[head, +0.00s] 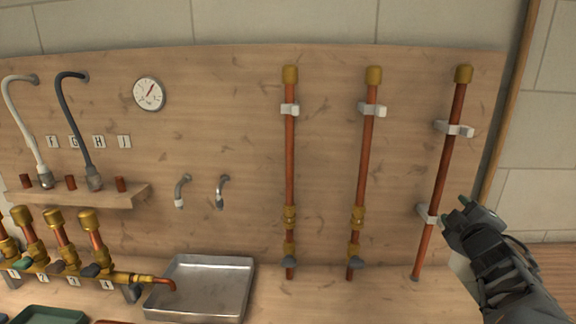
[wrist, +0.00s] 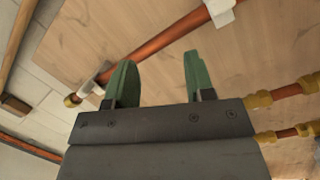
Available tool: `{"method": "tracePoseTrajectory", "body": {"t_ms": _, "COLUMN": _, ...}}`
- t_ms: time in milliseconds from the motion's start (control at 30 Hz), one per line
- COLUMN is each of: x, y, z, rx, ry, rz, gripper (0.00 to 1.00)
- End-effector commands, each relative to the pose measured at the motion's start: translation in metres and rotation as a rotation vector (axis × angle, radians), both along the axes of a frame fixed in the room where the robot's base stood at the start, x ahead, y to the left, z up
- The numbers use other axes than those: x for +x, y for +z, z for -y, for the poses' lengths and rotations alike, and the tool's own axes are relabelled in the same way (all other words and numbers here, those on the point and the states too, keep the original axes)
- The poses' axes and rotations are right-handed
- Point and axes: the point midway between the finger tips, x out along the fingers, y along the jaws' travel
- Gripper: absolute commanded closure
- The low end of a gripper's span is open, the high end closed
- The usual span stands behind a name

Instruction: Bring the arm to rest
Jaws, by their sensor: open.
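My gripper (head: 465,203) is at the right of the head view, beside the lower part of the rightmost copper pipe (head: 444,160). In the wrist view its two green fingers (wrist: 158,80) stand apart with nothing between them. The rightmost pipe (wrist: 160,42) runs slantwise behind the fingers in the wrist view. White clips (head: 454,129) hold this pipe on the wooden board. I cannot tell exactly how far the fingers are from the pipe.
Two more copper pipes (head: 290,150) (head: 366,150) with brass caps and valves stand to the left. A metal tray (head: 200,287), brass valves (head: 92,240), a gauge (head: 149,94) and hoses (head: 78,125) are further left. The wooden board's (head: 230,130) middle has bare room.

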Motion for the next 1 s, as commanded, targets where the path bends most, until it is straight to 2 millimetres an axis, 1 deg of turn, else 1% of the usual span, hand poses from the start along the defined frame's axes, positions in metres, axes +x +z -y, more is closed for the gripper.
{"method": "tracePoseTrajectory", "body": {"t_ms": 33, "x": 0.006, "y": 0.016, "z": -0.018, "rx": 0.098, "ry": -0.039, "rz": -0.017, "gripper": 0.51}}
{"method": "tracePoseTrajectory", "body": {"t_ms": 67, "x": 0.007, "y": 0.015, "z": -0.026, "rx": 0.167, "ry": -0.072, "rz": -0.035, "gripper": 0.51}}
{"method": "tracePoseTrajectory", "body": {"t_ms": 167, "x": 0.005, "y": 0.004, "z": -0.061, "rx": 0.400, "ry": -0.168, "rz": -0.125, "gripper": 0.51}}
{"method": "tracePoseTrajectory", "body": {"t_ms": 233, "x": -0.003, "y": -0.008, "z": -0.091, "rx": 0.550, "ry": -0.221, "rz": -0.217, "gripper": 0.51}}
{"method": "tracePoseTrajectory", "body": {"t_ms": 367, "x": -0.031, "y": -0.033, "z": -0.149, "rx": 0.795, "ry": -0.304, "rz": -0.420, "gripper": 0.51}}
{"method": "tracePoseTrajectory", "body": {"t_ms": 400, "x": -0.041, "y": -0.040, "z": -0.167, "rx": 0.857, "ry": -0.324, "rz": -0.489, "gripper": 0.51}}
{"method": "tracePoseTrajectory", "body": {"t_ms": 500, "x": -0.069, "y": -0.052, "z": -0.207, "rx": 0.975, "ry": -0.361, "rz": -0.650, "gripper": 0.51}}
{"method": "tracePoseTrajectory", "body": {"t_ms": 600, "x": -0.093, "y": -0.059, "z": -0.235, "rx": 1.048, "ry": -0.388, "rz": -0.781, "gripper": 0.51}}
{"method": "tracePoseTrajectory", "body": {"t_ms": 733, "x": -0.113, "y": -0.064, "z": -0.257, "rx": 1.095, "ry": -0.409, "rz": -0.888, "gripper": 0.51}}
{"method": "tracePoseTrajectory", "body": {"t_ms": 833, "x": -0.121, "y": -0.066, "z": -0.262, "rx": 1.110, "ry": -0.417, "rz": -0.927, "gripper": 0.51}}
{"method": "tracePoseTrajectory", "body": {"t_ms": 1000, "x": -0.123, "y": -0.067, "z": -0.264, "rx": 1.115, "ry": -0.420, "rz": -0.937, "gripper": 0.51}}
